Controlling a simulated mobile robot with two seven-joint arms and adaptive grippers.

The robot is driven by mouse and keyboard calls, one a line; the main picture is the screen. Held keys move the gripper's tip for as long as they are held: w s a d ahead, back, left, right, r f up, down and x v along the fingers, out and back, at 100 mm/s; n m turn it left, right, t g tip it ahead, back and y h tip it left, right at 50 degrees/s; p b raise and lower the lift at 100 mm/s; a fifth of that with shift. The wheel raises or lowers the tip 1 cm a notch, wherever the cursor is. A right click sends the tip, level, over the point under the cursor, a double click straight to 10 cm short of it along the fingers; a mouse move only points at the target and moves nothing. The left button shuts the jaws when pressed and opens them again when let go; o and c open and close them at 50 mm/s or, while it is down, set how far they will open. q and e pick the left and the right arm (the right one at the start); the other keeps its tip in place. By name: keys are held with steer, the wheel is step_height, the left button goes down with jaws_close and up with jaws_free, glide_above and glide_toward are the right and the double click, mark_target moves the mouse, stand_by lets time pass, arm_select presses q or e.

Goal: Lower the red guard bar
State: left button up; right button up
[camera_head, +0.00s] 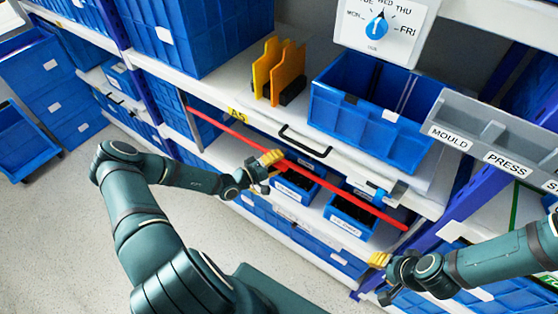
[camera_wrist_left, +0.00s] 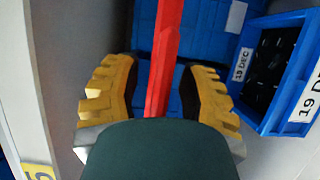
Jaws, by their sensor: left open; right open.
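The red guard bar (camera_head: 345,194) runs slantwise across the front of the shelf unit, from upper left to lower right. My left gripper (camera_head: 268,162) is at the middle of the bar. In the left wrist view, the red bar (camera_wrist_left: 165,50) passes between the two yellow fingers of my left gripper (camera_wrist_left: 160,85). These fingers are open, with a gap on each side of the bar. My right gripper (camera_head: 380,268) is low at the right, below the bar's right end and apart from it. It is open.
Small blue bins (camera_head: 350,213) stand on the shelf behind the bar. Above are a drawer with a black handle (camera_head: 305,141), a large blue bin (camera_head: 372,108) and yellow-orange dividers (camera_head: 279,70). A day dial (camera_head: 377,27) hangs at the top. Grey floor (camera_head: 60,220) is clear at left.

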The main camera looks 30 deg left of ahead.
arm_select(q)
jaws_close()
stand_by(0.3)
step_height(320, 180, down, 20)
steer(key=b, duration=0.9)
steer(key=shift+w+r, duration=0.1)
steer(key=shift+r, duration=0.05)
steer(key=shift+f+b, duration=0.3)
steer(key=shift+b, duration=0.05)
arm_select(e)
step_height(320, 180, down, 10)
steer(key=s, duration=0.2)
steer(key=shift+s+a+g, duration=0.15)
steer(key=shift+a+g, duration=0.1)
steer(key=shift+g, duration=0.05)
